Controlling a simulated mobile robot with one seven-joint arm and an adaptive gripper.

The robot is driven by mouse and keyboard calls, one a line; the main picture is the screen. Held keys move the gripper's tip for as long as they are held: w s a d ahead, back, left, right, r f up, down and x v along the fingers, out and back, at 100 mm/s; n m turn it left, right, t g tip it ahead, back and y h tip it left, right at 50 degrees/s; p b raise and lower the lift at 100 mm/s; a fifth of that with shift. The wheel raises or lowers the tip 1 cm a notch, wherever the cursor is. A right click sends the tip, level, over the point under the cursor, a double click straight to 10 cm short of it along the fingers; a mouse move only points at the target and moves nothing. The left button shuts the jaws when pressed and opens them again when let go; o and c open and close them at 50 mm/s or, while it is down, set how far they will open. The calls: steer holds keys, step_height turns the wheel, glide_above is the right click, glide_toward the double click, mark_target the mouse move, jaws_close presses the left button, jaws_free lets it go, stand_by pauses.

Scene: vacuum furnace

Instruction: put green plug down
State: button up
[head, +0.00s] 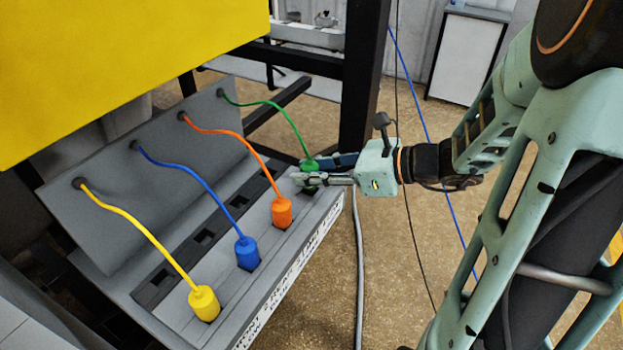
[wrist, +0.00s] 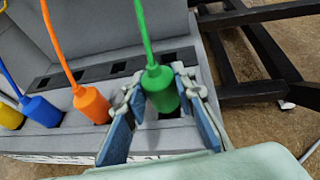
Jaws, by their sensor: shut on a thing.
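The green plug (wrist: 161,89) is between the fingers of my gripper (wrist: 165,110) in the wrist view, its cable rising from its top. Its lower end is at a dark square socket in the front row; I cannot tell how deep it sits. In the head view the green plug (head: 309,166) is at the right end of the grey socket panel (head: 170,318), partly hidden by my gripper (head: 315,172), which is shut on it from the right. The plug looks upright.
Orange (head: 282,212), blue (head: 247,252) and yellow (head: 204,302) plugs stand in the front row, left of the green one. A back row of dark sockets (head: 204,236) is empty. A yellow panel (head: 120,60) hangs above, and a black frame post (head: 363,90) stands behind.

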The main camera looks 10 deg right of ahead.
steer(key=shift+f, duration=0.5)
steer(key=shift+f, duration=0.25)
steer(key=o, duration=1.1)
steer(key=shift+o, duration=0.2)
steer(key=shift+r, duration=0.1)
steer(key=shift+r, duration=0.35)
steer(key=p+v, duration=0.2)
steer(key=v, duration=1)
steer(key=shift+f, duration=0.15)
steer(key=shift+w, duration=0.15)
